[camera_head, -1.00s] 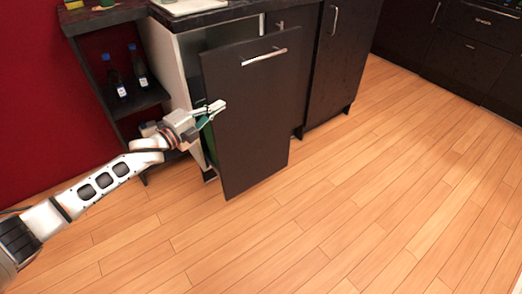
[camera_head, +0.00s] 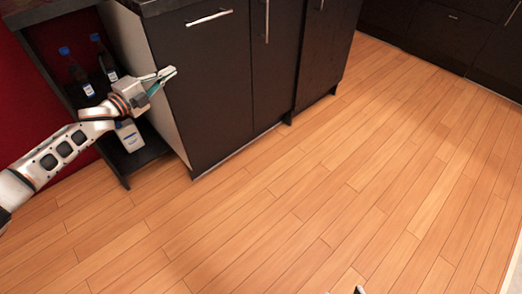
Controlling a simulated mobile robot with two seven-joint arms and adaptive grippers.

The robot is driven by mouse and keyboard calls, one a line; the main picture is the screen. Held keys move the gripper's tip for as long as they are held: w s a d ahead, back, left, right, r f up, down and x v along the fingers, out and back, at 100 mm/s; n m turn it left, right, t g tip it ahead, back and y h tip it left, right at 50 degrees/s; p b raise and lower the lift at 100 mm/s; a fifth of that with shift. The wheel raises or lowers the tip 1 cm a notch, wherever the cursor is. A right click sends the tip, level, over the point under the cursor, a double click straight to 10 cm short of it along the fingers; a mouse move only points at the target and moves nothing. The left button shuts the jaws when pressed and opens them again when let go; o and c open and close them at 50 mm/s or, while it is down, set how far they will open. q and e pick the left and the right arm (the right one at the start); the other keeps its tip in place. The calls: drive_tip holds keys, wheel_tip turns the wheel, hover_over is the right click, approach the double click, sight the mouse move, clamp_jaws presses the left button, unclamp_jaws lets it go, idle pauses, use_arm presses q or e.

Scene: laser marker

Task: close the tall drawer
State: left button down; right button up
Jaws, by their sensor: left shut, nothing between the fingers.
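The tall drawer (camera_head: 208,90) has a dark front with a silver bar handle (camera_head: 209,18) near its top. Its front sits against the white-sided cabinet (camera_head: 140,45), about level with the dark door (camera_head: 275,75) to its right. No clear gap shows behind the front. My left gripper (camera_head: 168,74) is shut and empty, with its fingertips at the upper left edge of the drawer front. I cannot tell whether they touch it.
An open dark shelf left of the cabinet holds two dark bottles (camera_head: 75,72) (camera_head: 102,58) and a white container (camera_head: 129,135) below. My left arm passes in front of it. The wooden floor (camera_head: 330,200) before the cabinets is clear. More dark cabinets (camera_head: 450,35) stand at the far right.

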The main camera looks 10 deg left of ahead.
use_arm(q)
drive_tip(key=shift+w+a+r, duration=0.15)
drive_tip(key=shift+a+r, duration=0.05)
drive_tip(key=shift+a, duration=0.1)
use_arm(e)
drive_tip(key=shift+s+a+f, duration=0.1)
drive_tip(key=shift+s+f, duration=0.05)
